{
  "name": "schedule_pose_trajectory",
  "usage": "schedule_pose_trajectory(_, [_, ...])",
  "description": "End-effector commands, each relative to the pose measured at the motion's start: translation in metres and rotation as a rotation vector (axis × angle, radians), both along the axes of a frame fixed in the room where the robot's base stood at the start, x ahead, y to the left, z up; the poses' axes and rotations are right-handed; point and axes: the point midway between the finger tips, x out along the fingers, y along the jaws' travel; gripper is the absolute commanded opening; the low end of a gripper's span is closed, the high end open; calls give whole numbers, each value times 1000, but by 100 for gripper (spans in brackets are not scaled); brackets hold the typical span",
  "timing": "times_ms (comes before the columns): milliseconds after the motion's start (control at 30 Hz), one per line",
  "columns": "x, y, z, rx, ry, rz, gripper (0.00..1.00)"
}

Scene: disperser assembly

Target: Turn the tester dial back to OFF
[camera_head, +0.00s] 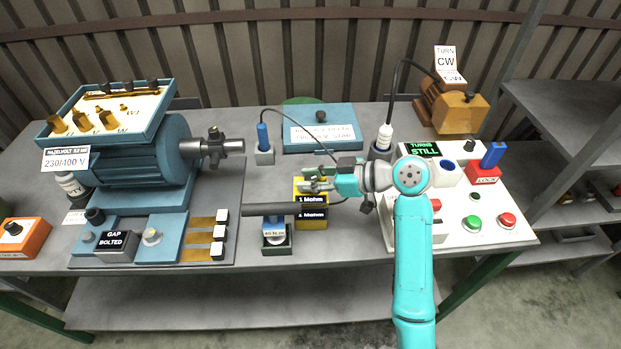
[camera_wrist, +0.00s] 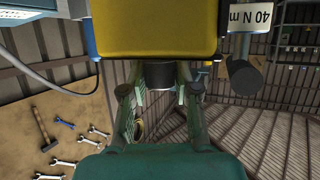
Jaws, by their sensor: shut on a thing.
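The yellow tester (camera_head: 302,184) stands at the middle of the bench, with dark labels on its front, the upper one reading "1 Mohm". Its yellow body (camera_wrist: 157,30) fills the top middle of the wrist view. My gripper (camera_head: 318,185) is at the top of the tester and partly covers it in the head view. In the wrist view, my gripper (camera_wrist: 160,90) has its two fingers shut on the dark round dial (camera_wrist: 160,74) below the yellow body. The dial's pointer and markings are hidden, so I cannot tell its setting.
A dark bar (camera_head: 262,209) lies in front of the tester on a small stand (camera_head: 276,248). A blue probe (camera_head: 262,135) and a white probe (camera_head: 385,136) with cables stand behind. The motor (camera_head: 140,155) is left; the control panel (camera_head: 505,237) is right.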

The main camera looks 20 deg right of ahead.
Motion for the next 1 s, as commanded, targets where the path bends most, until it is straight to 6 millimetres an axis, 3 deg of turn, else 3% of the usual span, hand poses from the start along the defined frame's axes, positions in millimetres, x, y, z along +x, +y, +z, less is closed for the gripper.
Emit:
schedule_pose_trajectory(600, [1,0,0,-1,1,439,0])
schedule_pose_trajectory(1000, [0,0,-1,0,3,533,0])
